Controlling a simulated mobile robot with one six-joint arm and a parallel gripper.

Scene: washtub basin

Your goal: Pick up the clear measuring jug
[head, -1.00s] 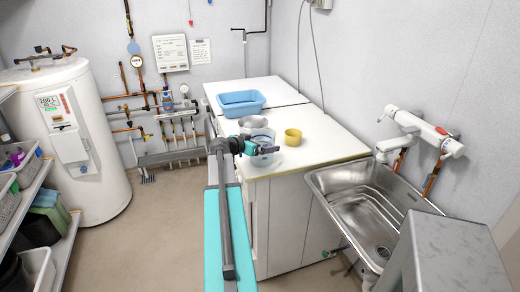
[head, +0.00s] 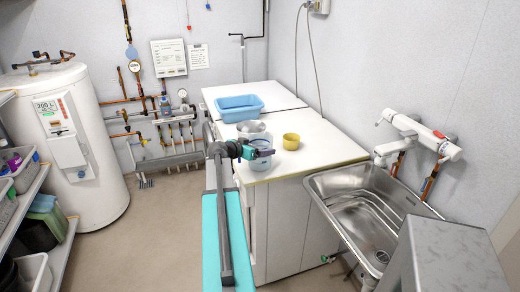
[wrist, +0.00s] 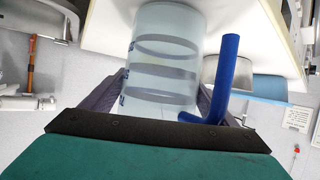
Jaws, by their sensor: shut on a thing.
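The clear measuring jug (wrist: 165,65) has dark bands and a blue handle (wrist: 228,80). It fills the upper middle of the wrist view. My gripper (head: 258,153) is shut on the jug, with its jaws on either side of the body. In the head view the jug (head: 264,165) is at the counter's near left corner, partly hidden behind my gripper. I cannot tell whether its base touches the counter.
On the white counter (head: 315,160), a yellow pot (head: 291,142) stands right of the jug and a metal bowl (head: 250,128) behind it. A blue tub (head: 240,107) is farther back. A steel sink (head: 360,205) is at right.

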